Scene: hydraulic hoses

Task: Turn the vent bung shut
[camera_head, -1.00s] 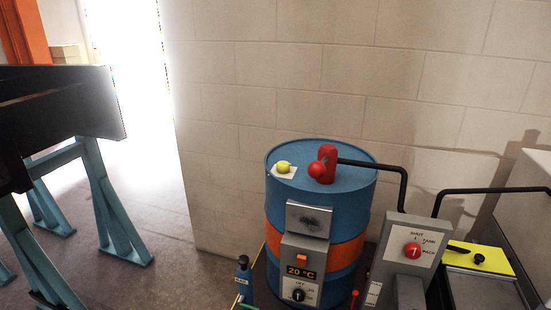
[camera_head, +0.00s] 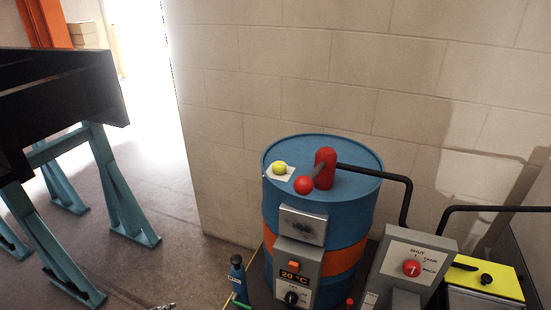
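The vent bung appears to be the yellow knob (camera_head: 279,168) on a white label on the drum's lid, at the left. The blue drum (camera_head: 283,222) with an orange band stands upright against the wall. A red fitting (camera_head: 325,168) with a red ball-ended lever (camera_head: 304,185) stands on the lid just right of the yellow knob. A small grey shape shows at the bottom edge, left of centre. It may be the tip of my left gripper, but too little shows to tell its state. My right gripper is not in view. Nothing touches the yellow knob.
A heater box (camera_head: 297,268) reading 20 °C is on the drum's front. A black hose (camera_head: 386,175) runs right from the red fitting. A grey selector box (camera_head: 395,262) and a yellow-topped unit (camera_head: 503,281) stand right. A blue bottle (camera_head: 238,275) stands left. Floor left is open before trestles (camera_head: 122,195).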

